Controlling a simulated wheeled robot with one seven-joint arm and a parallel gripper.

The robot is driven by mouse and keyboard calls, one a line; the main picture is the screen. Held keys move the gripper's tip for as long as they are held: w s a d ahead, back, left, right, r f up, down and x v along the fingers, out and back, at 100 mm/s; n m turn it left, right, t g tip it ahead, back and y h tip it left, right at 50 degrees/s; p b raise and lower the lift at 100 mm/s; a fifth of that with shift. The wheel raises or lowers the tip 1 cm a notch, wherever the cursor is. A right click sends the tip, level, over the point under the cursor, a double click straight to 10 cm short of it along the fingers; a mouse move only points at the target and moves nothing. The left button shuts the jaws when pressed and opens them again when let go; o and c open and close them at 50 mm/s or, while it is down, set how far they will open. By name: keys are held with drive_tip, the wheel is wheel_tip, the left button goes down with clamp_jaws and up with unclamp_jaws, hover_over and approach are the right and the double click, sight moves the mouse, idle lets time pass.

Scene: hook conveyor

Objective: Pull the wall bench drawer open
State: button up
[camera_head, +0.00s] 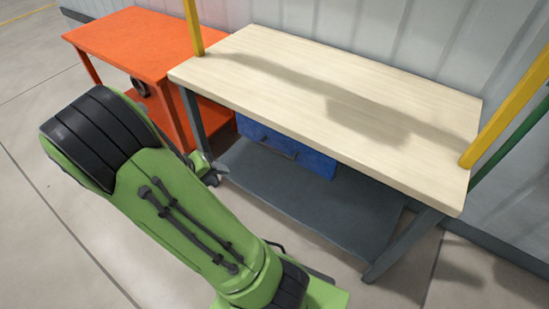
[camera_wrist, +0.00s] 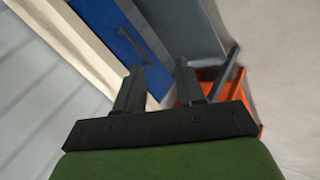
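The wall bench has a pale wooden top (camera_head: 330,85) and a dark grey frame. Its blue drawer (camera_head: 310,160) sits under the front edge of the top, with a dark bar handle (camera_head: 278,150) on its front. I see no clear gap showing the drawer pulled out. In the wrist view the blue drawer front (camera_wrist: 105,25) and its handle (camera_wrist: 134,38) lie beyond my fingers. My gripper (camera_wrist: 160,68) is open, with nothing between its two black fingers. It appears apart from the handle, which is beyond the left finger.
A grey lower shelf (camera_head: 310,195) spans the bench's legs. An orange cart (camera_head: 135,40) stands to the left. Yellow posts (camera_head: 193,25) rise near the bench's left and right ends. A corrugated wall (camera_head: 350,30) is behind. The floor in front is clear.

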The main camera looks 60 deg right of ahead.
drive_tip(key=s+d+f+n+g+h+b, duration=0.1)
drive_tip(key=s+d+f+g+h+b, duration=0.1)
drive_tip(key=d+f+h+b, duration=0.6)
drive_tip(key=n+t+h, duration=0.1)
drive_tip(key=n+h, duration=0.1)
drive_tip(key=n, duration=0.2)
approach(276, 150)
drive_tip(key=d, duration=0.3)
drive_tip(key=s+d+b, duration=0.1)
drive_tip(key=d, duration=0.2)
drive_tip(key=d+f+b, duration=0.1)
drive_tip(key=d, duration=0.3)
drive_tip(key=shift+s, duration=0.3)
clamp_jaws()
